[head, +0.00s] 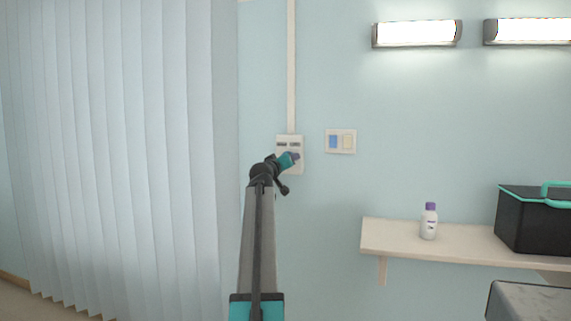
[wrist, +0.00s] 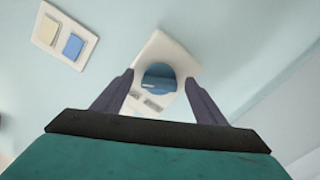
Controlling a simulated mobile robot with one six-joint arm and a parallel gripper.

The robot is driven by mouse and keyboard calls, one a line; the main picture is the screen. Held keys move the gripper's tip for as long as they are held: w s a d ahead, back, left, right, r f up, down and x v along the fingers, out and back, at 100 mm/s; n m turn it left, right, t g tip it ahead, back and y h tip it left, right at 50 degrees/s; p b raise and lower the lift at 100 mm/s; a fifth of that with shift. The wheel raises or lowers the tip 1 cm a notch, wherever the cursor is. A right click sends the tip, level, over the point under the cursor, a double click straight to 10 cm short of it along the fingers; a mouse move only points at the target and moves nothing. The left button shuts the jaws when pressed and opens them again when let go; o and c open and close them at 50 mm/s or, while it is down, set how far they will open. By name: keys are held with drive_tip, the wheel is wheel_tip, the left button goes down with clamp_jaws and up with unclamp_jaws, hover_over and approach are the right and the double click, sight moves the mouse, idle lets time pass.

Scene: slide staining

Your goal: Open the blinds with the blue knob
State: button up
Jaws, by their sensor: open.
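The blue knob (wrist: 158,76) sits on a white wall panel and shows between my fingers in the wrist view. My gripper (wrist: 160,80) is open, with one dark finger on each side of the knob; I cannot tell whether either finger touches it. In the head view my gripper (head: 293,157) is in front of the wall panel (head: 283,141) and hides the knob. The blinds (head: 120,150) are pale vertical slats, hanging across the left side of the head view.
A switch plate (head: 340,141) with a blue and a cream rocker is right of the panel. A shelf (head: 400,238) holds a white bottle (head: 429,224) and a black box (head: 530,222). A grey surface edge (head: 530,300) is at the lower right.

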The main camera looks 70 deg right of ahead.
drive_tip(key=a+p, duration=0.1)
drive_tip(key=a, duration=1.2)
drive_tip(key=shift+s+a, duration=0.25)
drive_tip(key=shift+s, duration=0.15)
idle(0.3)
